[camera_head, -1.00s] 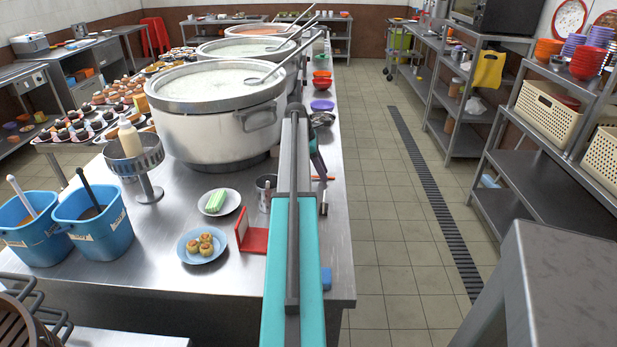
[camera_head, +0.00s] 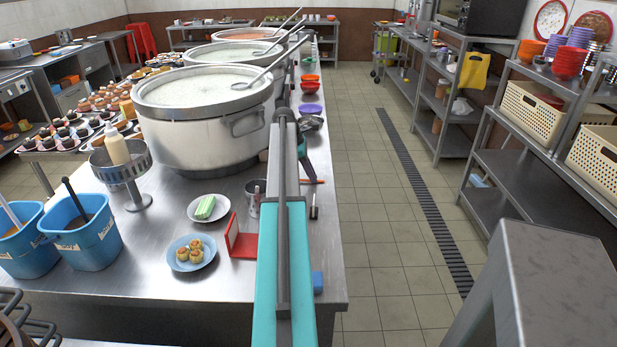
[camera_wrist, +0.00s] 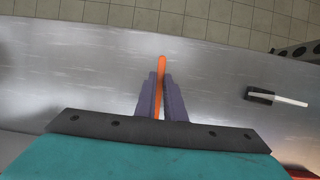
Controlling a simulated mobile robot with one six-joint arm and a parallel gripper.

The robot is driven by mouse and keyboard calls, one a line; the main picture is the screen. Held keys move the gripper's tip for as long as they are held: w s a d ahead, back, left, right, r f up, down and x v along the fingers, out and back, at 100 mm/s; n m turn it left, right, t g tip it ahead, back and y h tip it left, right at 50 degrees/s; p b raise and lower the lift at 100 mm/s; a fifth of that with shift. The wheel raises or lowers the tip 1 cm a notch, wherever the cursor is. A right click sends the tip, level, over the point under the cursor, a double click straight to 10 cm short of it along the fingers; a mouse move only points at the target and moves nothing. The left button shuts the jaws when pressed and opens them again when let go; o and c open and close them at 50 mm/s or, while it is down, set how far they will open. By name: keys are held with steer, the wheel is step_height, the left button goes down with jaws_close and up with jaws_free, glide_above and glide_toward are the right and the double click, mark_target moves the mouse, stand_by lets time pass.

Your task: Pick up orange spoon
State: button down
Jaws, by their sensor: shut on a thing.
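In the wrist view the orange spoon (camera_wrist: 162,64) lies lengthwise between the two dark fingers of my gripper (camera_wrist: 161,80). The fingers are shut on it, and its orange end sticks out past the fingertips.
A brush-like tool with a black end (camera_wrist: 260,95) lies on the counter right of my gripper. Large stockpots (camera_head: 195,130), a red stand (camera_head: 240,243), a blue plate of pastries (camera_head: 180,262) and a metal cup (camera_head: 254,200) stand left of my arm. The tiled aisle (camera_head: 380,240) is clear.

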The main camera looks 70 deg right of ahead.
step_height(320, 180, up, 10)
steer(key=shift+b, duration=0.45)
stand_by(0.7)
